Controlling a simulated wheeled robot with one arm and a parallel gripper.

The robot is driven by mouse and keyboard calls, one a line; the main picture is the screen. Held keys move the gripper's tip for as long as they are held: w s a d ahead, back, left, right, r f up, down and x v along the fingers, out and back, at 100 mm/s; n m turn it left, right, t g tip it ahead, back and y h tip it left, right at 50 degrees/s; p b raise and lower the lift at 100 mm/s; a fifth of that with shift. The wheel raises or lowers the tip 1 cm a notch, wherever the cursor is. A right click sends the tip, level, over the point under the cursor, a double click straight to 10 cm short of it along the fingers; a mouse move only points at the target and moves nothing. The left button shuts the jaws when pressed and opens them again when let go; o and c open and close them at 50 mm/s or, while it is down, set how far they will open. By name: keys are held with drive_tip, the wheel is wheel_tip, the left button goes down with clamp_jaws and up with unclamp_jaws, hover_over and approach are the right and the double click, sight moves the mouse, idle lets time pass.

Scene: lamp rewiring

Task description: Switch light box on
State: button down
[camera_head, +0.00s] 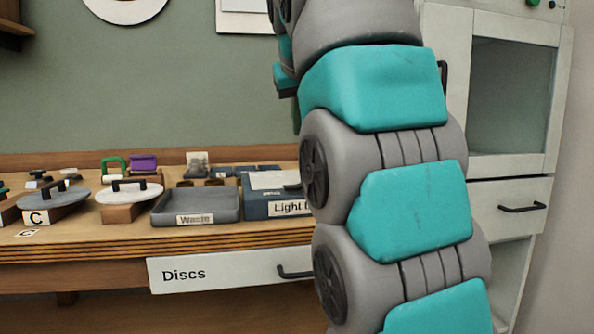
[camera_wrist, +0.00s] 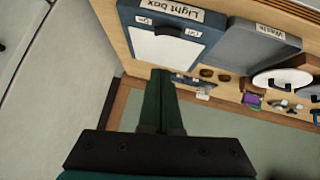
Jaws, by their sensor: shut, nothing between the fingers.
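The light box (camera_wrist: 212,41) is a blue box with a white panel (camera_wrist: 160,50) and a "Light box" label, on the bench in the wrist view. Small tags lie on its blue frame on either side of a dark bar (camera_wrist: 168,31); the tags look like "On" and "Off" but are small. In the head view the light box (camera_head: 262,209) is partly hidden behind my arm. My gripper (camera_wrist: 161,73) is shut and empty, its dark green fingers pointing toward the light box. Its tips overlap the box's edge in the picture; I cannot tell whether they touch it.
A grey "Waste" tray (camera_head: 196,207) stands left of the light box. Discs on stands, including a white one (camera_head: 129,193), and small parts lie further left. A "Discs" drawer (camera_head: 225,270) is below the bench top. A pale cabinet (camera_head: 510,190) stands at the right.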

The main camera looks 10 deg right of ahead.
drive_tip(key=shift+w+r, duration=0.1)
drive_tip(key=shift+r, duration=0.1)
drive_tip(key=b, duration=0.2)
hover_over(302, 182)
drive_tip(key=s+a, duration=0.1)
drive_tip(key=s, duration=0.1)
wheel_tip(302, 182, down, 8)
drive_tip(key=shift+s+a+r, duration=0.1)
drive_tip(key=shift+a+r, duration=0.05)
drive_tip(key=shift+r, duration=0.1)
drive_tip(key=shift+s+d+f, duration=0.1)
drive_tip(key=shift+d+f, duration=0.1)
drive_tip(key=shift+f, duration=0.65)
drive_tip(key=shift+d+f, duration=0.15)
drive_tip(key=shift+f, duration=0.65)
drive_tip(key=shift+f, duration=0.15)
drive_tip(key=shift+d+f+m+y, duration=0.25)
drive_tip(key=shift+f+m+y, duration=0.1)
drive_tip(key=shift+y, duration=0.25)
